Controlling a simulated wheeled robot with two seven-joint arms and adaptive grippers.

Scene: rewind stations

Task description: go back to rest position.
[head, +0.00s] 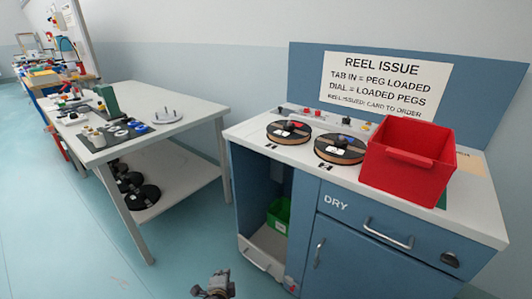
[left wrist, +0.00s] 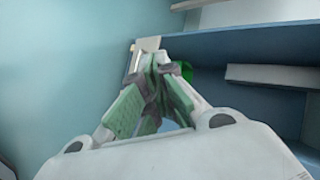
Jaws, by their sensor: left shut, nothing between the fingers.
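My left gripper (head: 214,287) shows at the bottom edge of the head view, low in front of the blue cabinet (head: 360,220) and apart from it. In the left wrist view its fingers (left wrist: 155,72) meet at the tips, shut with nothing between them. Beyond the fingers the left wrist view shows the cabinet's open bay and a bit of a green bin (left wrist: 186,70), mostly hidden behind the fingers. My right gripper is in neither view.
The cabinet top holds two dark reels (head: 289,131) and a red bin (head: 408,160). The green bin (head: 278,214) sits in the open bay. A table (head: 180,125) with small parts stands left, with black reels (head: 142,196) on its lower shelf. Floor at left is clear.

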